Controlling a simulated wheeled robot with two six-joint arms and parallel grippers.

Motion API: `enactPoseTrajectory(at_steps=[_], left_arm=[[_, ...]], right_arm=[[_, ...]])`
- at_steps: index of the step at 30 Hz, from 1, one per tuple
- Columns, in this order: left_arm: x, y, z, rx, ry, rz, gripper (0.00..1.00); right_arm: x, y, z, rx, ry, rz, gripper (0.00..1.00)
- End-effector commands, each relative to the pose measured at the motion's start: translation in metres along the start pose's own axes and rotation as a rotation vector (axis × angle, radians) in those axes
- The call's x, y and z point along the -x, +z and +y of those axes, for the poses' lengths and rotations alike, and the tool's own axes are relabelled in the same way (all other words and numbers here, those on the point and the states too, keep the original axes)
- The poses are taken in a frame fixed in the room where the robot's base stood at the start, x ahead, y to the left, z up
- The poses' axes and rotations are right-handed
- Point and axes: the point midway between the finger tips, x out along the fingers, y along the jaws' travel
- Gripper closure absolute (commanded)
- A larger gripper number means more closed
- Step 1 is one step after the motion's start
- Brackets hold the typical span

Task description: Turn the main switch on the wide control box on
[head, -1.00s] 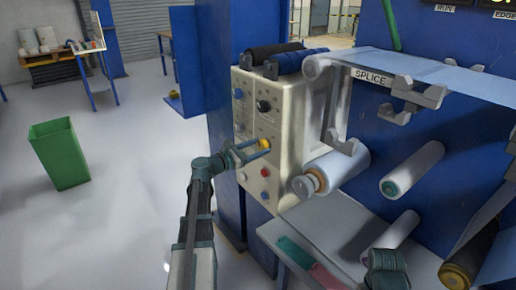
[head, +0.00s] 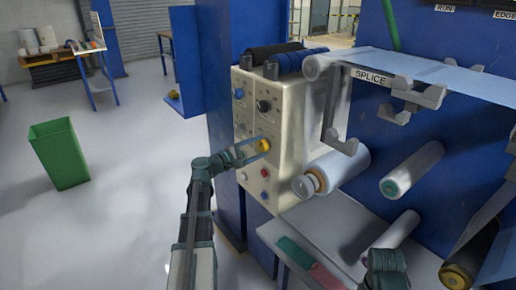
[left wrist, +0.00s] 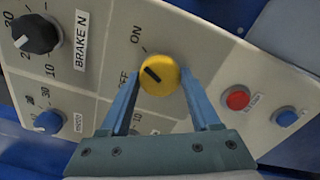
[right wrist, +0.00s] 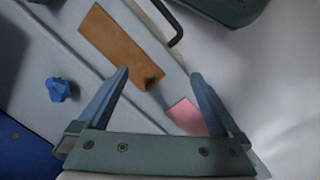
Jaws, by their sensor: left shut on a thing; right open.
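The control box (head: 290,125) is a cream cabinet with knobs and buttons on its front. Its yellow rotary knob (left wrist: 160,75) has ON and OFF labels beside it; it also shows in the head view (head: 264,145). The knob's black mark slants up and left, between the two labels. My left gripper (left wrist: 160,88) is shut on the yellow knob, one finger at each side. It also shows in the head view (head: 257,150), at the box front. My right gripper (right wrist: 158,75) is open and empty above a surface with an orange-brown patch.
Near the yellow knob are a black BRAKE knob (left wrist: 35,34), a blue knob (left wrist: 48,122), a red button (left wrist: 236,97) and a blue button (left wrist: 286,118). A white roller (head: 340,168) sticks out right of the box. A green bin (head: 60,153) stands on open floor at left.

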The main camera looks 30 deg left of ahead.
Motion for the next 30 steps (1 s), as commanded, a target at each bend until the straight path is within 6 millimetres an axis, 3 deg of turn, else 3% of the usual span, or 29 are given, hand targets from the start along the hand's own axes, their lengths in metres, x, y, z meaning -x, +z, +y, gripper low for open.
enactPoseTrajectory(at_steps=[12,29,30], left_arm=[[0.0006,0.0005,-0.001,-0.166,-0.002,0.0,0.92],[0.0006,0.0006,-0.0014,-0.19,-0.003,0.0,0.92],[0.0006,0.0006,-0.0013,-0.19,-0.003,0.0,0.3]], right_arm=[[-0.0003,0.0,0.0,0.0,0.0,0.0,0.0],[-0.0003,0.0,0.0,0.0,0.0,0.0,0.0],[-0.0003,0.0,0.0,0.0,0.0,0.0,0.0]])
